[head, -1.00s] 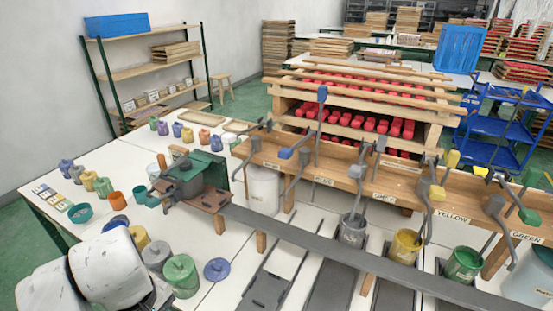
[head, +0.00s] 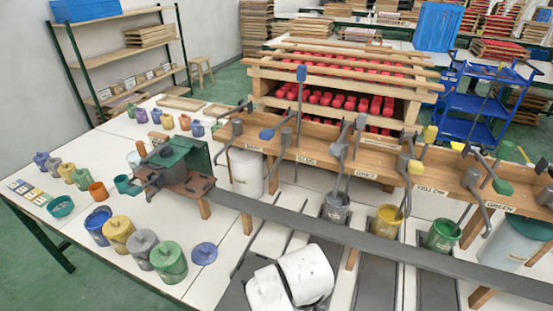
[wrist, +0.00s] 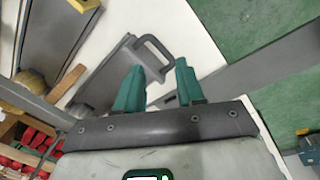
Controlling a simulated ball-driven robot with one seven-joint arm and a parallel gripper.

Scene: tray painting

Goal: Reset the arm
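My gripper (wrist: 158,78) shows in the wrist view, with its two green fingers apart and nothing held between them. A grey handle (wrist: 152,46) on a flat grey plate lies beyond the fingertips; I see no grip on it. In the head view my white arm link stands at the bottom centre, over the near edge of the white table (head: 215,283). My gripper itself is out of the head view.
A wooden rack with grey levers (head: 318,150) crosses the table behind a long grey rail (head: 300,225). Paint buckets, including a yellow one (head: 386,226) and a green one (head: 442,237), stand by it. Several lidded jars, including a green one (head: 168,263), stand at left.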

